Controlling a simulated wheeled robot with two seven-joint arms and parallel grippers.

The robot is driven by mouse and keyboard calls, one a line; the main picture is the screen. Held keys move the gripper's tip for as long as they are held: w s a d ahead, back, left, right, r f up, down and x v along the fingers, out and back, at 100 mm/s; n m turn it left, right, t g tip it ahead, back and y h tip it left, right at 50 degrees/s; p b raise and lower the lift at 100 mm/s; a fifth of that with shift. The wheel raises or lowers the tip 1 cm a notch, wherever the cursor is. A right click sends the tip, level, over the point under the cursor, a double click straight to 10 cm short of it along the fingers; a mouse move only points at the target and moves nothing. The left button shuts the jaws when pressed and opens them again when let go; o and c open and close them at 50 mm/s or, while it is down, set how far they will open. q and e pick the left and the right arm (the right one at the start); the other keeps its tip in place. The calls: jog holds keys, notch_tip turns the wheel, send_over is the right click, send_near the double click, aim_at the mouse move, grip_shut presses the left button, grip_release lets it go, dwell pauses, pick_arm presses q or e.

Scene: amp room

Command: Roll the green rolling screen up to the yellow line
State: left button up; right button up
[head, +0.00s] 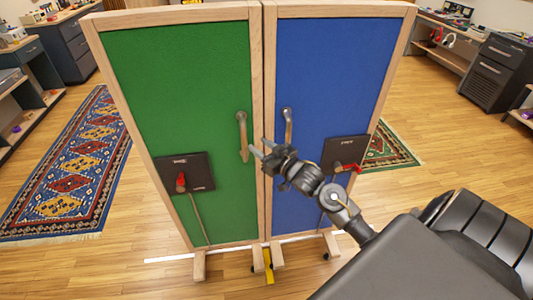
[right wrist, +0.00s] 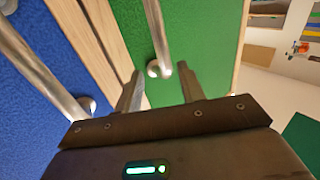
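The green rolling screen (head: 185,100) stands upright in a wooden frame, with a metal handle (head: 242,135) near its right edge. My right gripper (head: 259,150) is open, its fingertips close to the lower part of that handle. In the right wrist view the two fingers (right wrist: 158,92) are apart, and the green screen's handle (right wrist: 157,35) shows beyond and between them; I cannot tell whether they touch it. A short yellow line (head: 268,268) lies on the floor at the foot of the screens, partly hidden by their feet. My left gripper is out of view.
A blue screen (head: 325,75) with its own handle (head: 287,125) stands right beside the green one. A thin white line (head: 170,259) runs along the floor under them. Patterned rugs (head: 70,175) lie behind. Desks and cabinets (head: 497,70) stand at the sides. Floor at front left is clear.

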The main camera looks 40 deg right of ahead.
jog(key=shift+s+d, duration=0.2)
jog(key=shift+s, duration=1.1)
jog(key=s+d+f+g+h, duration=0.1)
jog(key=d+f+g, duration=0.1)
jog(key=f, duration=0.9)
jog(key=s+d+f+g+h, duration=0.1)
jog(key=d+f+g, duration=0.15)
jog(key=f, duration=0.85)
jog(key=s+a+f+g+h, duration=0.1)
jog(key=s+f+g, duration=0.1)
jog(key=s+f, duration=0.5)
jog(key=s+f+g, duration=0.2)
jog(key=s+f, duration=0.1)
jog(key=f, duration=0.8)
jog(key=s+a+f+g, duration=0.4)
jog(key=s+f, duration=0.9)
jog(key=s, duration=0.2)
jog(key=s+a+f+g, duration=0.2)
jog(key=s+a+f, duration=0.1)
jog(key=s, duration=0.7)
jog(key=s+a+f+n+g+b, duration=0.1)
jog(key=s+a+f+g, duration=0.1)
jog(key=s+a, duration=0.4)
jog(key=s+f, duration=0.1)
jog(key=s, duration=0.4)
jog(key=shift+f+y, duration=0.35)
jog(key=shift+y, duration=0.05)
